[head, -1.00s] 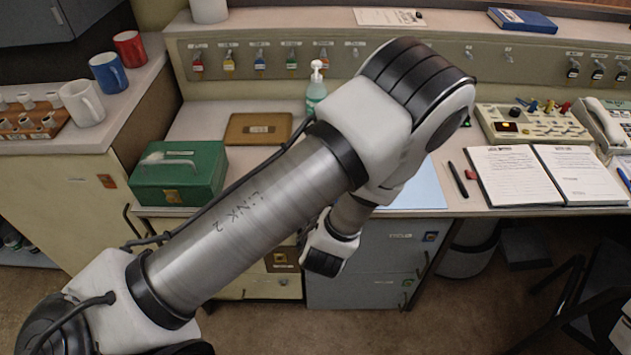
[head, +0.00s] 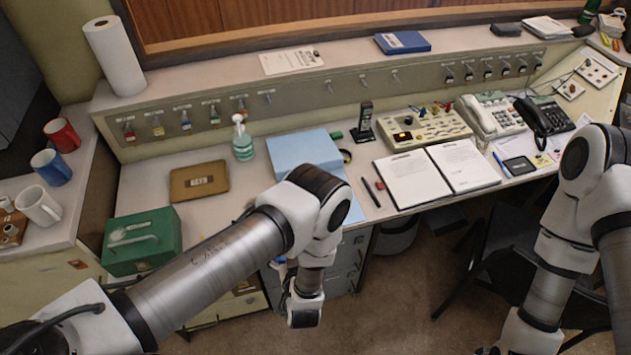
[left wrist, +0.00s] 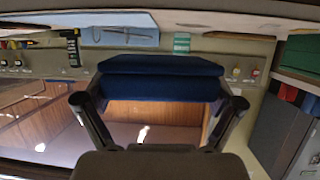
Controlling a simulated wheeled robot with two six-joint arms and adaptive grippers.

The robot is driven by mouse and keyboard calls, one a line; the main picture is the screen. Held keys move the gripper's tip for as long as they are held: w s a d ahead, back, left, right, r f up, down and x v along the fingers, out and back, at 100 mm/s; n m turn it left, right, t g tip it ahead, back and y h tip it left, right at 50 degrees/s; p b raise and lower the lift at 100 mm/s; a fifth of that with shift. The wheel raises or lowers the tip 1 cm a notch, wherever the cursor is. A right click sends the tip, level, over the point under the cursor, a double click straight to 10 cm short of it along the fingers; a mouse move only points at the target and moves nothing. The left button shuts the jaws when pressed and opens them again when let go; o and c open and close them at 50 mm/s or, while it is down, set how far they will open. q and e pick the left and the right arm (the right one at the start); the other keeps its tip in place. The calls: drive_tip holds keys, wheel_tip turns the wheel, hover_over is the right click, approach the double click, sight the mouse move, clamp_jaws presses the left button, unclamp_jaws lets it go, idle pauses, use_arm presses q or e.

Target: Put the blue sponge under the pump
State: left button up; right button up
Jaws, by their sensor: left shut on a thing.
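The pump bottle (head: 243,143), clear green with a white pump head, stands upright on the desk at the left, below the key hooks. It also shows in the left wrist view as a teal patch (left wrist: 181,43). The blue sponge (left wrist: 160,82), a dark blue block, is between the two fingers of my left gripper (left wrist: 159,104), which is shut on it. In the head view my left arm hangs over the desk's front edge, right of the bottle; its gripper and the sponge are mostly hidden behind the wrist. My right arm comes in at the right; its gripper is out of view.
A brown clipboard-like case (head: 199,181) and a green cash box (head: 142,241) lie left of the bottle. A light blue stack (head: 303,150) lies right of it. An open binder (head: 437,176), console (head: 427,127) and phones (head: 492,117) fill the right.

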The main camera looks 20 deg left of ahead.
use_arm(q)
drive_tip(key=shift+w, duration=0.25)
drive_tip(key=w+a+r+b, duration=0.3)
drive_tip(key=w+r+b, duration=0.5)
drive_tip(key=w, duration=0.1)
drive_tip(key=s+d+r+m+t+h+b, duration=0.1)
drive_tip(key=s+d+r+m+h+b, duration=0.1)
drive_tip(key=s+m+h, duration=0.3)
drive_tip(key=shift+s+d+r+m+t+h+b, duration=0.3)
drive_tip(key=shift+s+r+h, duration=0.1)
drive_tip(key=shift+s+h, duration=0.4)
drive_tip(key=shift+s+a, duration=0.1)
